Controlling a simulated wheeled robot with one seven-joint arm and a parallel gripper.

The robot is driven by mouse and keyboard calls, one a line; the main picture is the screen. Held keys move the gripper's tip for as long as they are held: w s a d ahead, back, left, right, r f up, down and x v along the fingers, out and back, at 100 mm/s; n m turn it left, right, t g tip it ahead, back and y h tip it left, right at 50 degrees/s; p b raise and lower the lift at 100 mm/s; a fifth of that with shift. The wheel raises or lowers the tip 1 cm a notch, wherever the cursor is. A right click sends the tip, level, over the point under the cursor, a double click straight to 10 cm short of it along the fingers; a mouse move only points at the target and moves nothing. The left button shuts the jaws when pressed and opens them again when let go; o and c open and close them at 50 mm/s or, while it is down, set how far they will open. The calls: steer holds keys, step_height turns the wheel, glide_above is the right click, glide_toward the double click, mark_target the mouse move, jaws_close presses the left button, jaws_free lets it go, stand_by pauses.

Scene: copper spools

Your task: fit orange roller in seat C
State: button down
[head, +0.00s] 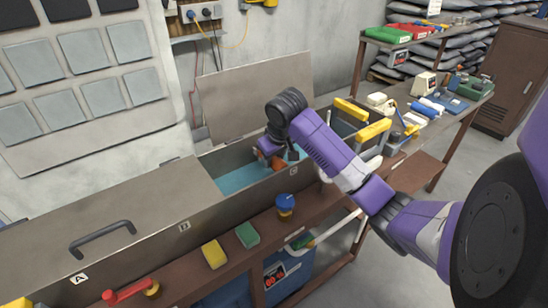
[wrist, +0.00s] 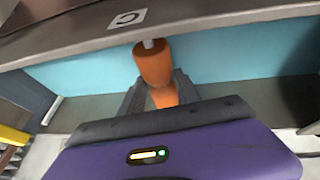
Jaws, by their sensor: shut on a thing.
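My gripper (wrist: 160,84) is shut on the orange roller (wrist: 153,62), with a finger on either side of it. A pale shaft end sticks out of the roller's top, close under the metal rim marked C (wrist: 127,20). In the head view the roller (head: 279,162) shows as a small orange patch below my gripper (head: 272,150), inside the open bay of the long trough (head: 232,178). The bay is teal inside. Its C label (head: 294,170) is on the front rim. The seat itself is hidden, and I cannot tell whether the roller touches it.
A raised lid panel (head: 250,95) stands behind the open bay. A closed cover with a handle (head: 102,238) spans the left of the trough. The front ledge holds a blue knob (head: 285,203), a green block (head: 247,235), a yellow block (head: 214,254) and a red lever (head: 128,291).

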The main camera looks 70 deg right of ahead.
steer(key=c, duration=0.8)
jaws_free()
steer(key=shift+o, duration=0.2)
steer(key=shift+f, duration=0.1)
steer(key=v, duration=0.7)
steer(key=shift+s+a+r+b, duration=0.1)
steer(key=shift+a+r+b, duration=0.05)
steer(key=shift+r+b, duration=0.2)
